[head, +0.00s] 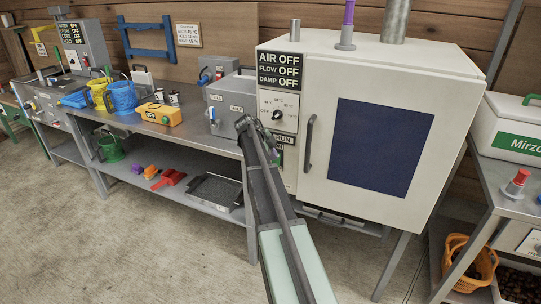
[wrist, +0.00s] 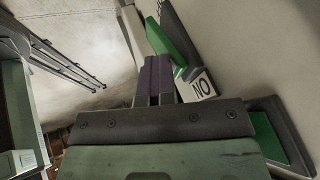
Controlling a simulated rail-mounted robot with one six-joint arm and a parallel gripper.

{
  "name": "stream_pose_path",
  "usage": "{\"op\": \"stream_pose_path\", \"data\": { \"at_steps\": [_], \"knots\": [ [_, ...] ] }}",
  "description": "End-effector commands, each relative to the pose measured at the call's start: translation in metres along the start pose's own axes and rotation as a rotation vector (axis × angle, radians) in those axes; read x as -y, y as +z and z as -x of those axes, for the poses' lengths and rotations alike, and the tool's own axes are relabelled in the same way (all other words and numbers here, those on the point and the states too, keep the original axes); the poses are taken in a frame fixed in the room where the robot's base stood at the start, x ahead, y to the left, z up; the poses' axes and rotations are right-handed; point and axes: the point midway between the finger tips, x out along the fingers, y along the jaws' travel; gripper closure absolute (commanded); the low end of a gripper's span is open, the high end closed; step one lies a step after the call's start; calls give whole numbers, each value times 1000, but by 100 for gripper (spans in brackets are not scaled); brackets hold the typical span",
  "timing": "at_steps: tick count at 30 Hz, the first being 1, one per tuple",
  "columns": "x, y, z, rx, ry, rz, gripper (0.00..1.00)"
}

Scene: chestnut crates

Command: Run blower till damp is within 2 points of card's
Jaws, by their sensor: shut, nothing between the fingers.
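The white blower cabinet (head: 463,62) stands at the right centre with its windowed door shut. Its display (head: 280,69) reads AIR OFF, FLOW OFF, DAMP OFF. A dial (head: 277,115) with temperature marks sits below it. A RUN label and some green show lower on the panel, partly hidden by my arm. In the wrist view, my gripper (wrist: 158,78) is shut and empty. Its fingertips are close beside a green switch part (wrist: 178,42) and an ON label (wrist: 202,86), seen upside down; I cannot tell if they touch. The wall card (head: 188,35) appears to read DAMP 45 %.
The steel bench (head: 205,142) at left holds blue and yellow jugs, a yellow box (head: 160,114) marked OFF and a grey machine (head: 232,100). A shelf below holds scoops and a dark tray (head: 215,190). A white crate (head: 510,125) stands at right. The floor in front is clear.

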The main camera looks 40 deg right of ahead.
Motion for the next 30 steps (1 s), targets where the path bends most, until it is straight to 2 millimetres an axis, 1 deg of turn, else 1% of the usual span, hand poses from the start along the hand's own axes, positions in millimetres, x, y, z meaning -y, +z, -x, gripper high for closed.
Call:
{"op": "stream_pose_path", "data": {
  "at_steps": [8, 17, 27, 30],
  "knots": [
    [0, -1, 2, -3, -11, -4, 100],
    [5, -8, 14, -3, -11, -4, 100],
    [4, -7, 14, -3, -11, -4, 100],
    [1, -8, 16, -3, -11, -4, 100]
  ]
}}
